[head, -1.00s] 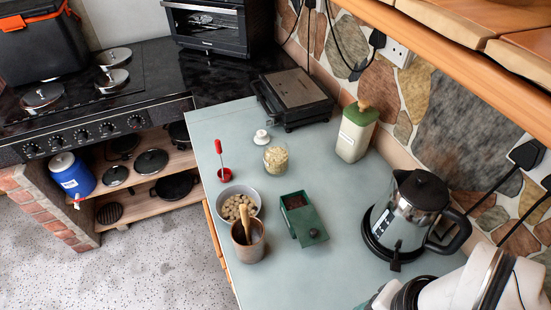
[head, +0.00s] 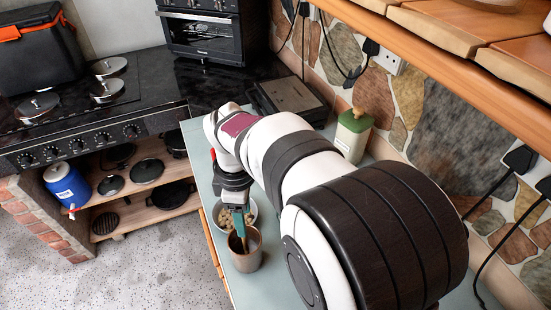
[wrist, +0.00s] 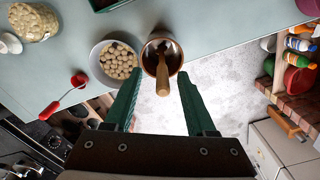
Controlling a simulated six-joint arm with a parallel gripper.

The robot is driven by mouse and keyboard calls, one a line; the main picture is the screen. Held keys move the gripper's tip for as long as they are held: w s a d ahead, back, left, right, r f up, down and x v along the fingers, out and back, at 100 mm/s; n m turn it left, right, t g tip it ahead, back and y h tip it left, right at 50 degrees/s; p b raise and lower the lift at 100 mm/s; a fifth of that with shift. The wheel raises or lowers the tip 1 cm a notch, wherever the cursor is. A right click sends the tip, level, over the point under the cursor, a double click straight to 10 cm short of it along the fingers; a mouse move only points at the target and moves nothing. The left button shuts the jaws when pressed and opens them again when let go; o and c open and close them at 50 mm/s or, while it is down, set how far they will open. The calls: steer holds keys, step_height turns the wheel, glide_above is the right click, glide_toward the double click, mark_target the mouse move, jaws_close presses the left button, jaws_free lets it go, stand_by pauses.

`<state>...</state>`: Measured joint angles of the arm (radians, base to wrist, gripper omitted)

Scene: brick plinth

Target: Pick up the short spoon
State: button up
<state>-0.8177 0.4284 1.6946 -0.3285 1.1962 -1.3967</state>
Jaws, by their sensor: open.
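The short spoon (wrist: 161,78) has a wooden handle and stands in a brown cup (wrist: 151,50), its handle end pointing toward my gripper in the wrist view. In the head view the brown cup (head: 247,258) stands near the counter's left edge, and the spoon is mostly hidden by my gripper (head: 238,222). My gripper (wrist: 158,85) is open, with its green fingers on either side of the spoon handle in the wrist view. I cannot tell how far above the handle the fingertips are.
A bowl of pale round pieces (wrist: 114,60) stands close beside the cup. A red-handled tool (wrist: 65,97), a glass jar (wrist: 32,20) and a green box (wrist: 108,3) are near. The counter (wrist: 215,25) drops to the floor past the cup.

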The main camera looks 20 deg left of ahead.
mark_target(244, 239)
steer(key=f, duration=0.5)
steer(key=shift+s+a+f, duration=0.2)
steer(key=shift+s+f, duration=0.1)
jaws_close()
